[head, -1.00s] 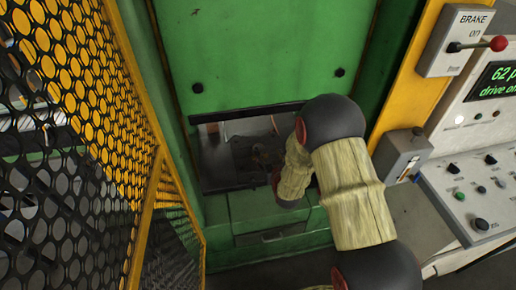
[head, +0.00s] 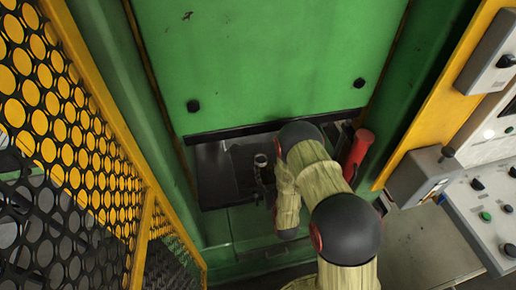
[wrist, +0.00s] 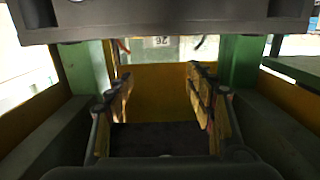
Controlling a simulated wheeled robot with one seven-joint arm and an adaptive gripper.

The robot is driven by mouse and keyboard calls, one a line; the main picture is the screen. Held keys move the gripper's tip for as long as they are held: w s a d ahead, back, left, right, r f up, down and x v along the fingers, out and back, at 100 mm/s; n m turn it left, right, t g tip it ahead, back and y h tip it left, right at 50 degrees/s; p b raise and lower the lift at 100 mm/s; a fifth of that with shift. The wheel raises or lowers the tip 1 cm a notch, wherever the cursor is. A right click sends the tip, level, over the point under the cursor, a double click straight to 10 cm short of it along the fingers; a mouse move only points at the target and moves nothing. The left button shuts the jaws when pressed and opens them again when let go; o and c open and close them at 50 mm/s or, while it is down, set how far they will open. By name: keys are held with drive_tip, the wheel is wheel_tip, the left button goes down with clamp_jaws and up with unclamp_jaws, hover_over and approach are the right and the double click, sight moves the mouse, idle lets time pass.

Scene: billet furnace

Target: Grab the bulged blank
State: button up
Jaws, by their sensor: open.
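My arm reaches into the low opening of the green press (head: 270,60) in the head view. My gripper (head: 262,182) shows there only as a small dark shape at the opening, partly hidden by my arm. In the wrist view my gripper (wrist: 158,84) is open, one finger at left and one at right, with nothing seen between them. Beyond the fingers are a dark floor (wrist: 160,138) and a yellow wall (wrist: 158,100). I cannot make out the bulged blank in either view.
A yellow mesh guard (head: 75,150) stands at left. A control panel (head: 492,210) and grey box (head: 420,175) stand at right. A red cylindrical part (head: 358,150) is close to my arm. Green posts (wrist: 240,62) flank the space in the wrist view.

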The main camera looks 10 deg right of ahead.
sight(262, 157)
drive_tip(key=shift+w+a+f+b, duration=0.15)
drive_tip(key=shift+w+b, duration=0.4)
drive_tip(key=shift+w, duration=1.6)
drive_tip(key=shift+w+f+b, duration=0.15)
drive_tip(key=shift+w+b, duration=0.35)
drive_tip(key=shift+w, duration=1.6)
drive_tip(key=shift+c, duration=1)
drive_tip(key=c, duration=1.1)
drive_tip(key=shift+r, duration=0.1)
clamp_jaws()
